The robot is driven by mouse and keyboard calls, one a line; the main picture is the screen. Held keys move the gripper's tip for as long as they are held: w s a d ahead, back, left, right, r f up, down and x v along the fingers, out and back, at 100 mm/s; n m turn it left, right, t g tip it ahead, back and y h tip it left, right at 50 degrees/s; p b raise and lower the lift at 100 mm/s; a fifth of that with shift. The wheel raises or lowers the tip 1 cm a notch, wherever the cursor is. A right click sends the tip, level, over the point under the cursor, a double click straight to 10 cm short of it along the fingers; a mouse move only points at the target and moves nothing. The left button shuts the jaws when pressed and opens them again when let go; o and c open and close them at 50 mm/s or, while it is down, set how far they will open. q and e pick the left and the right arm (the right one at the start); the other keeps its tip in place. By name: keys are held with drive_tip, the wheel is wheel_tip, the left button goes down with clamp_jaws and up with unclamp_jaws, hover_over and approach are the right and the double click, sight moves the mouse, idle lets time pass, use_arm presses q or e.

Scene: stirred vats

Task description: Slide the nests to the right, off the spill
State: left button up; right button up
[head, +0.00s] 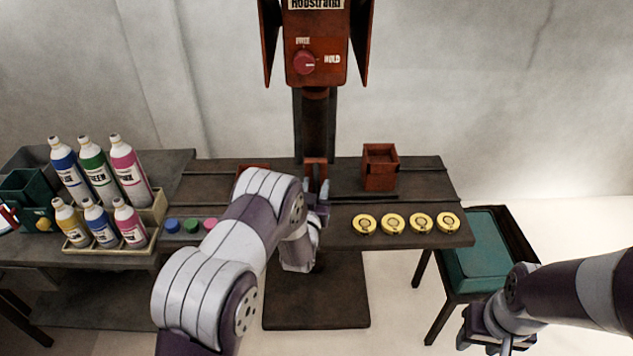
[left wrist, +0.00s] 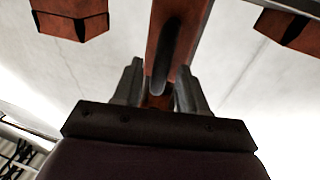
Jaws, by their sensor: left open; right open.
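Nothing in view is plainly a nest or a spill. Two red-brown boxes sit on the dark bench (head: 430,178): an open right box (head: 380,170) and a left one (head: 253,167), mostly hidden by my left arm. Both seem to show in the left wrist view, at upper left (left wrist: 70,25) and upper right (left wrist: 285,30). My left gripper (head: 318,190) is open at a red-brown upright handle (head: 312,166) between the boxes. In the left wrist view its fingers (left wrist: 160,88) stand either side of this red-brown part; contact is unclear. My right gripper (head: 488,335) is open and empty, low at right.
A red machine head (head: 316,55) with a knob stands on a post (head: 318,125) behind the bench. Several yellow discs (head: 392,224) line the right front. Coloured discs (head: 191,225) and bottles (head: 98,175) are at left. A teal-topped stand (head: 480,250) is at right.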

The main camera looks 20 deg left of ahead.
use_arm(q)
drive_tip(key=shift+w, duration=0.9)
clamp_jaws()
drive_tip(key=b, duration=0.8)
approach(389, 168)
drive_tip(key=w, duration=0.2)
drive_tip(key=w+a, duration=0.1)
drive_tip(key=w, duration=0.1)
drive_tip(key=shift+w+a+f, duration=0.1)
drive_tip(key=shift+f, duration=0.05)
drive_tip(key=shift+d, duration=0.25)
drive_tip(key=shift+r, duration=0.25)
